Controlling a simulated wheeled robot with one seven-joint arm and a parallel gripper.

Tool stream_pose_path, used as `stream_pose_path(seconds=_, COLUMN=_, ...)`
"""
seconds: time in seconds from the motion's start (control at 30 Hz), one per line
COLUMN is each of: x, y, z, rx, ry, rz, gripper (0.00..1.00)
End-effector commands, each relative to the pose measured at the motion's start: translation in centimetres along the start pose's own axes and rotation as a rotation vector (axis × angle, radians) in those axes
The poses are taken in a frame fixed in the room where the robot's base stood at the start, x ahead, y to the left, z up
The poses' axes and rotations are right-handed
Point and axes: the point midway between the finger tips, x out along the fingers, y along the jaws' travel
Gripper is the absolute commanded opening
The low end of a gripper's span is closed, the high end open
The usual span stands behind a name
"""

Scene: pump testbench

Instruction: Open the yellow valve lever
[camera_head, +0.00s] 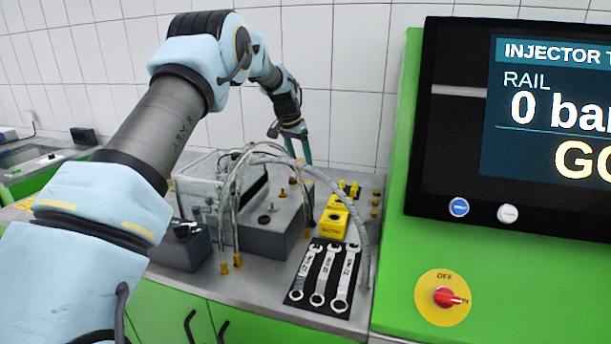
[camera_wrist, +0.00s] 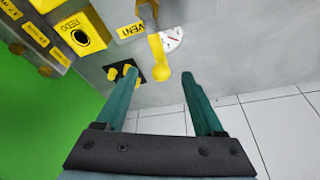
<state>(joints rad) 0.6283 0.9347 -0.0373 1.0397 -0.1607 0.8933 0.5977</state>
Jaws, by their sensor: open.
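The yellow valve lever (camera_wrist: 158,58) shows in the wrist view, close to a VENT label (camera_wrist: 130,30) and a round white gauge (camera_wrist: 172,38). Its rounded end points toward my gripper. My gripper (camera_wrist: 159,76) is open and empty, with one teal finger on each side of the lever's end in the picture. I cannot tell whether the fingertips reach the lever's depth; no touch shows. In the head view my gripper (camera_head: 299,149) is above the back of the bench, and small yellow parts (camera_head: 349,189) stand to its right; which is the lever is unclear there.
A yellow REDO block (camera_wrist: 84,36) is farther left. Wrenches (camera_head: 320,277) lie on a black mat. Hoses (camera_head: 345,178) arch over the bench. The tiled wall (camera_head: 345,110) rises behind.

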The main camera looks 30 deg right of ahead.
Motion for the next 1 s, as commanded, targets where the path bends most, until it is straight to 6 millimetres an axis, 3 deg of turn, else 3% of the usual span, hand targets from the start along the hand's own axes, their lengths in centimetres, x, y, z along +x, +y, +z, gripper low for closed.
stream_pose_path(seconds=0.23, x=0.0, y=0.0, z=0.0, rx=0.0, ry=0.0, rz=0.0, gripper=0.97)
stream_pose_path(seconds=0.57, x=-0.3, y=0.0, z=-0.1, rx=0.0, ry=0.0, rz=0.0, gripper=0.97)
stream_pose_path(seconds=1.0, x=-3.5, y=0.0, z=-1.2, rx=0.0, ry=0.0, rz=0.0, gripper=0.97)
